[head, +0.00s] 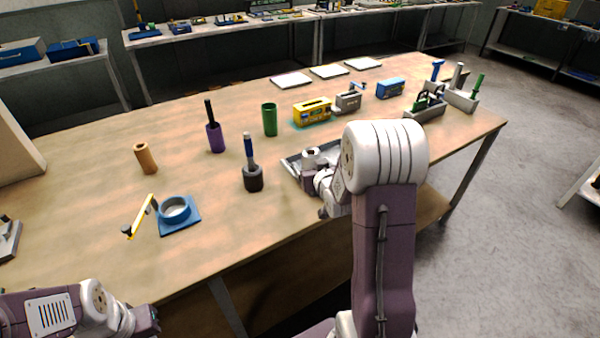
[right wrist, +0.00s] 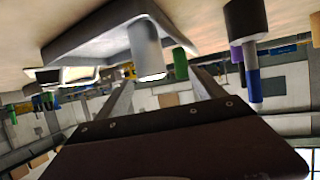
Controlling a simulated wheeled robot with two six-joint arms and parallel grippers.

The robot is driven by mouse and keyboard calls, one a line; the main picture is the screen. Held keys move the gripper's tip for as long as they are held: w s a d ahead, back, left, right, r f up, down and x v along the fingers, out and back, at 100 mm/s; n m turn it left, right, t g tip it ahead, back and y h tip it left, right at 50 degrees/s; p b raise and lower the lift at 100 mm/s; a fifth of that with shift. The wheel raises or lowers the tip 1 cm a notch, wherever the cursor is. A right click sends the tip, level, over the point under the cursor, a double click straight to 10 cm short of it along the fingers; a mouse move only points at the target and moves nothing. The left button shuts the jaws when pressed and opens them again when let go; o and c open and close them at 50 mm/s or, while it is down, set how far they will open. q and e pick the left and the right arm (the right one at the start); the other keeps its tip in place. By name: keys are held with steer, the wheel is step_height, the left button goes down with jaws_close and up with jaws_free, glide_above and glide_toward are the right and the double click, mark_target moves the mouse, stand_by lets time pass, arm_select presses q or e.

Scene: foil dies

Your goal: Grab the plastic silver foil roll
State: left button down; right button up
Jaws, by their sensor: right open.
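A silver-grey cylinder (right wrist: 147,48), which looks like the foil roll, stands on a pale grey tray (right wrist: 85,42) in the right wrist view, where the scene appears upside down. My open right gripper (right wrist: 160,88) points at it, with the cylinder's end showing in the gap between the fingers. Nothing is clamped; I cannot tell how deep it sits between them. In the head view the tray (head: 291,164) is partly hidden by my right arm, and a pale round top (head: 312,155) shows over it. My left arm is at the bottom left; its fingers are not visible.
Left of the tray stands a dark holder (head: 253,180) with a blue-handled tool. Behind are a green cup (head: 270,120), a purple cup (head: 216,138) and a yellow box (head: 312,111). A blue dish (head: 175,208) lies front left. Wood is bare between them.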

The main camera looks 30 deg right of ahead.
mark_target(312, 161)
steer(key=w, duration=0.1)
steer(key=w+d+f, duration=0.1)
steer(key=w+d, duration=0.1)
steer(key=shift+f, duration=0.4)
steer(key=shift+w+d+f, duration=0.25)
steer(key=shift+w+f, duration=0.05)
steer(key=shift+w, duration=0.05)
steer(key=x, duration=0.5)
steer(key=shift+s+d+f+p, duration=0.1)
steer(key=shift+d+p, duration=0.1)
steer(key=shift+p, duration=0.15)
steer(key=shift+s, duration=0.15)
steer(key=shift+c, duration=0.9)
steer(key=c, duration=1.5)
